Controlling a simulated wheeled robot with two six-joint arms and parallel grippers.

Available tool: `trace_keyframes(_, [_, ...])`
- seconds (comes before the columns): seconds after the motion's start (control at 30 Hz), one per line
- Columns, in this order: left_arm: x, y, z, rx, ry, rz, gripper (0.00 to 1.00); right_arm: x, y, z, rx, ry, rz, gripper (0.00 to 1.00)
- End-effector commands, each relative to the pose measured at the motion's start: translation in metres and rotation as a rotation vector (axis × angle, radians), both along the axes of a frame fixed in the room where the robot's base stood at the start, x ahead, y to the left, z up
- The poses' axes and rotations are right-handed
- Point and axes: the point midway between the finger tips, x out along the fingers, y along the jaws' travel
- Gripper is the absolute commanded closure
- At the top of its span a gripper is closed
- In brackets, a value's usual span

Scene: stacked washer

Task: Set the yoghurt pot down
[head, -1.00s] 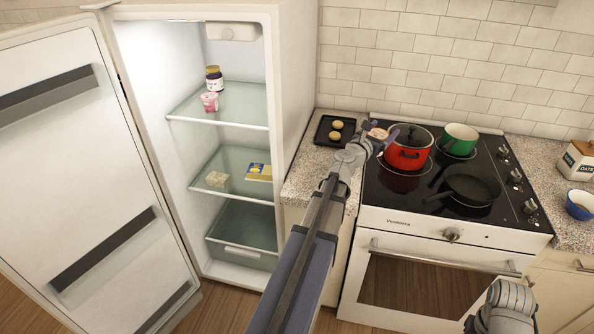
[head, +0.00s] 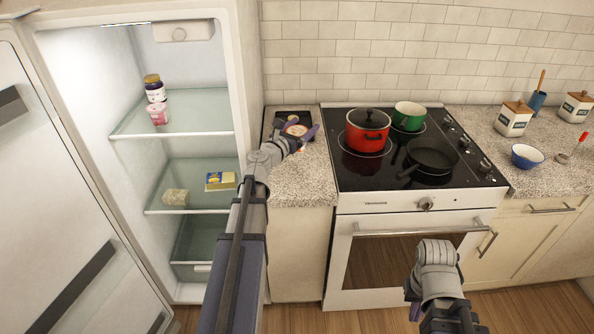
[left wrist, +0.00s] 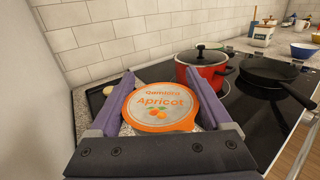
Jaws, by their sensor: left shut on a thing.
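The yoghurt pot (left wrist: 160,104) has a round lid with an orange rim and the word Apricot. It sits between the purple fingers of my left gripper (left wrist: 160,92), which is shut on it. In the head view my left gripper (head: 301,129) is over the counter left of the hob, in front of and partly covering the dark baking tray (head: 279,113). The pot's lower part is hidden, and I cannot tell whether it touches the counter (head: 303,184). My right arm is at the lower right; its fingers are not clearly visible.
A lidded red pot (head: 367,131), a green pot (head: 409,115) and a black pan (head: 432,156) stand on the hob to the right. The fridge at left is open, with a pink pot (head: 158,116) on its upper shelf. The front counter strip is clear.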

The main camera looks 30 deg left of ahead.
Motion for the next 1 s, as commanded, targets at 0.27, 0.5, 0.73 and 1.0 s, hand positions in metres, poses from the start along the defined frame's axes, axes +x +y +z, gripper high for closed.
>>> trace_keyframes(0.27, [0.0,0.0,-0.036,0.0,0.0,0.001,0.92,0.0,0.0,-0.037,0.0,0.0,0.0,1.0])
trace_keyframes(0.5, [0.0,0.0,-0.063,0.0,0.0,0.001,0.92,0.0,0.0,-0.063,0.0,0.0,0.001,1.0])
trace_keyframes(0.73, [0.0,0.0,-0.065,0.0,0.0,0.001,0.92,0.0,0.0,-0.065,0.0,0.0,0.001,1.0])
trace_keyframes(1.0, [0.0,0.0,-0.097,0.0,0.0,0.001,0.92,0.0,0.0,-0.097,0.0,0.0,0.001,1.0])
